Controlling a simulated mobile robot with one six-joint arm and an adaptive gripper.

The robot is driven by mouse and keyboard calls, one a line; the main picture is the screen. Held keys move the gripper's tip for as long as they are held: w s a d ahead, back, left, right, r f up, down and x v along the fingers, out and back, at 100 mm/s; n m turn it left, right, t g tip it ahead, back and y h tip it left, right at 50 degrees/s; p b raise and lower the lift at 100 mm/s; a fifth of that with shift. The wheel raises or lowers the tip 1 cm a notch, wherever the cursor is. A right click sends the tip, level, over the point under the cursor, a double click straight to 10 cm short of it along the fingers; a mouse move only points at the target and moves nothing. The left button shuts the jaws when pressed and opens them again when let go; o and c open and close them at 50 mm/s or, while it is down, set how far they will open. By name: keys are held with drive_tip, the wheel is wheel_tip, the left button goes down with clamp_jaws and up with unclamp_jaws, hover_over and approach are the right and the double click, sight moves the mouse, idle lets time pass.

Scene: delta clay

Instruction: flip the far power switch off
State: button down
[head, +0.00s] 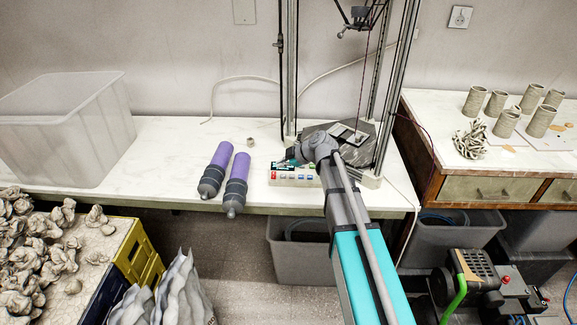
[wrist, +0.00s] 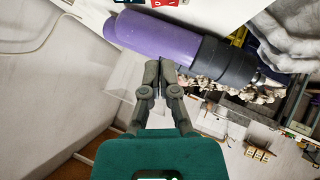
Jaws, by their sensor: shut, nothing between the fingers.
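Which switch is the far one, and how each is set, is too small to tell. Only a cut-off piece of the strip, with red and blue squares, shows at the top edge of the wrist view (wrist: 131,3). My gripper (wrist: 156,68) is shut and empty, its fingertips together, pointing toward a purple bottle in that view. In the head view the gripper is mostly hidden by my arm, close behind the strip.
Two purple bottles with dark caps (head: 216,169) lie left of the strip. A metal frame machine (head: 290,70) stands behind, with a dark base plate (head: 355,143). A large clear bin (head: 65,130) stands at the left. The table between bin and bottles is clear.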

sight(277, 177)
drive_tip(key=b+x, duration=0.2)
drive_tip(key=x, duration=0.1)
drive_tip(key=shift+w+f, duration=0.1)
drive_tip(key=shift+f, duration=0.2)
drive_tip(key=shift+w+d+f+b, duration=0.1)
drive_tip(key=shift+w+f+b, duration=0.25)
drive_tip(key=shift+f+b, duration=0.4)
drive_tip(key=shift+w+d+f+b, duration=0.1)
drive_tip(key=shift+w+f+b, duration=0.25)
drive_tip(key=shift+f+b, duration=0.4)
drive_tip(key=shift+w, duration=0.1)
